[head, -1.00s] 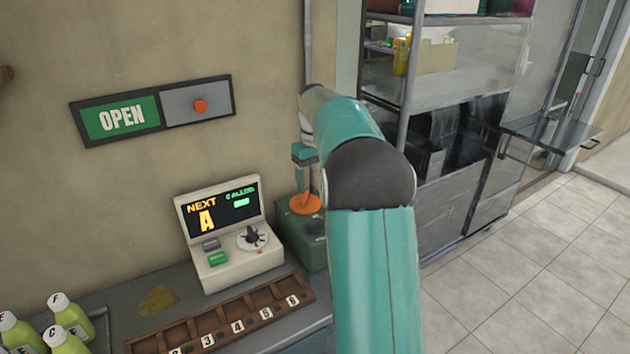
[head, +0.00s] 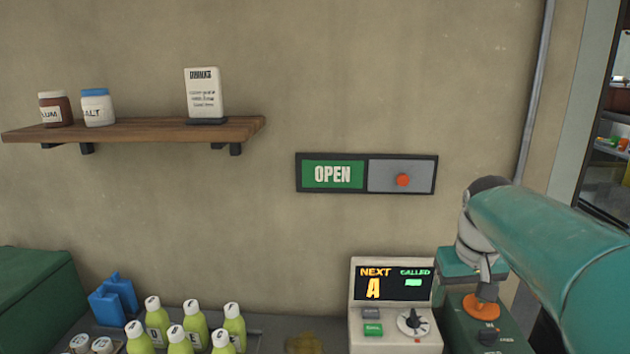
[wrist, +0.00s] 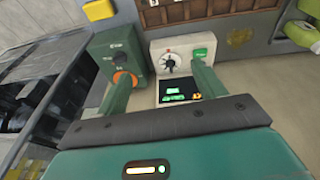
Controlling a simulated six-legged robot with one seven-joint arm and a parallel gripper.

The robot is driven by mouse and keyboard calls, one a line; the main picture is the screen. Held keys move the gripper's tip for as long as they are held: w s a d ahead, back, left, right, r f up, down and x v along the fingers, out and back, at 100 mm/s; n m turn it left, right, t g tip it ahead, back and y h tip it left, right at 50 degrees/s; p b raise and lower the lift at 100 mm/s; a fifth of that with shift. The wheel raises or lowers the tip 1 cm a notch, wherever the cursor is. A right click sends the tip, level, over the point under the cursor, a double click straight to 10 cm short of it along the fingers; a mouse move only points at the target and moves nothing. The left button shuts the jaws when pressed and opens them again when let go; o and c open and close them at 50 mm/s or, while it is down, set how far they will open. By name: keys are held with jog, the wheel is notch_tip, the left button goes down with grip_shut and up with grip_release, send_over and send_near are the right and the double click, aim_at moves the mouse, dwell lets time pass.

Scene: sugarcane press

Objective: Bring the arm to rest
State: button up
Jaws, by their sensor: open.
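My arm (head: 560,250) reaches in from the right edge of the head view, with its end low in front of the wall. My gripper (wrist: 163,88) is open, its two green fingers spread apart with nothing between them held. In the wrist view the left finger overlaps the orange knob (wrist: 124,79) on a green box; I cannot tell whether they touch. In the head view the end of my arm hangs over that green box (head: 460,335) and its orange knob (head: 482,306). The fingertips are hard to make out there.
The display console (head: 392,330), reading NEXT A, stands left of the green box. An OPEN sign (head: 333,174) with a red button is on the wall. Several green bottles (head: 195,325) stand lower left. A shelf (head: 150,130) holds two jars and a card.

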jog(key=s+a+f+t, duration=0.1)
jog(key=s+a+f, duration=0.1)
jog(key=s+a, duration=0.3)
jog(key=s+a+f+t, duration=0.2)
jog(key=s+a, duration=0.3)
jog(key=s, duration=0.7)
jog(key=shift+a+f+y, duration=0.3)
jog(key=shift+f+y, duration=0.1)
jog(key=shift+f, duration=0.4)
jog(key=shift+o, duration=0.2)
jog(key=shift+s, duration=0.1)
